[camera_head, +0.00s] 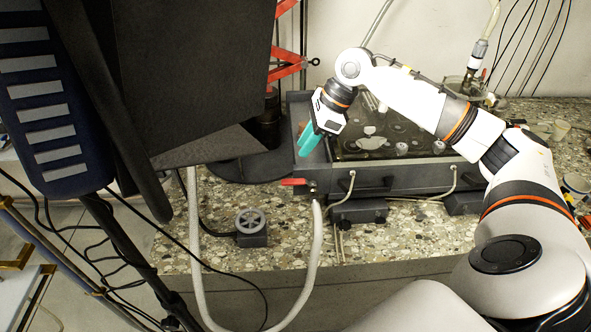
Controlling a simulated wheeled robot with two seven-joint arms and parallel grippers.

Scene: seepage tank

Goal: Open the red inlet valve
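The red valve lever (294,182) sits low at the front left corner of the seepage tank (400,180). It points left and lies about level, beside a fitting with a pale hose below it. My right gripper (305,146), with teal fingers, hangs above the lever near the tank's left end and looks clear of it. The fingers overlap in this view, so their gap cannot be made out. I see nothing held between them. My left gripper is not in view.
A large dark panel (200,70) fills the upper left. A pale hose (317,250) loops down past the stone counter's front edge. A small grey device with a round knob (250,223) stands on the counter. Small cups (560,129) stand at the far right.

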